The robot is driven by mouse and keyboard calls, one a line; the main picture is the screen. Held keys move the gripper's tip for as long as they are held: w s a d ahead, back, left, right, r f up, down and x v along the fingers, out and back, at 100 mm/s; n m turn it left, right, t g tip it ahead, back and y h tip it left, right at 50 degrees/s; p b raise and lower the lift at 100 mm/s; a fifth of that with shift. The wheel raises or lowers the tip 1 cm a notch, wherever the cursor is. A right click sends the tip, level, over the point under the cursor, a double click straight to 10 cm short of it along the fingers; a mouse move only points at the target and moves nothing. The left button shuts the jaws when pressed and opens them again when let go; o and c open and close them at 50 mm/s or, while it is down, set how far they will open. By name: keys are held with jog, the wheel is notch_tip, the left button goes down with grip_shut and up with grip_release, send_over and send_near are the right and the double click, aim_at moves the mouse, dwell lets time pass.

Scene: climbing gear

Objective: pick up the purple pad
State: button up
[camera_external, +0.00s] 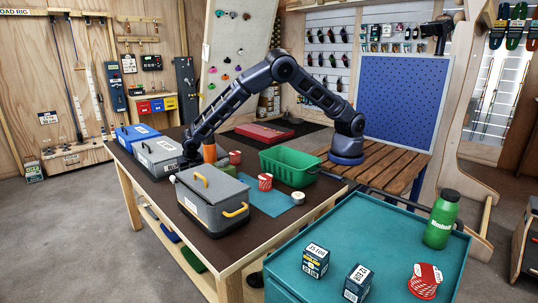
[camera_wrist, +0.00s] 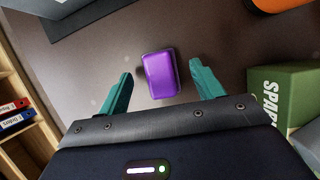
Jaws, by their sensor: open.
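The purple pad (camera_wrist: 161,75) is a small rounded block lying on the dark brown tabletop (camera_wrist: 85,60), upper middle of the wrist view. My gripper (camera_wrist: 163,82) is open, with one teal finger on each side of the pad. The height of the fingertips above the table is hard to tell. In the external view my arm reaches over the table (camera_external: 262,231), and the pad and fingertips are hidden behind the grey toolbox.
A green box (camera_wrist: 285,95) stands right of my gripper in the wrist view, and an orange item (camera_wrist: 275,4) is at upper right. In the external view the grey toolbox (camera_external: 212,207), green bin (camera_external: 290,165) and grey-lidded case (camera_external: 158,152) crowd the table.

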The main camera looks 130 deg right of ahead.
jog(key=shift+x, duration=0.8)
jog(key=c, duration=1.1)
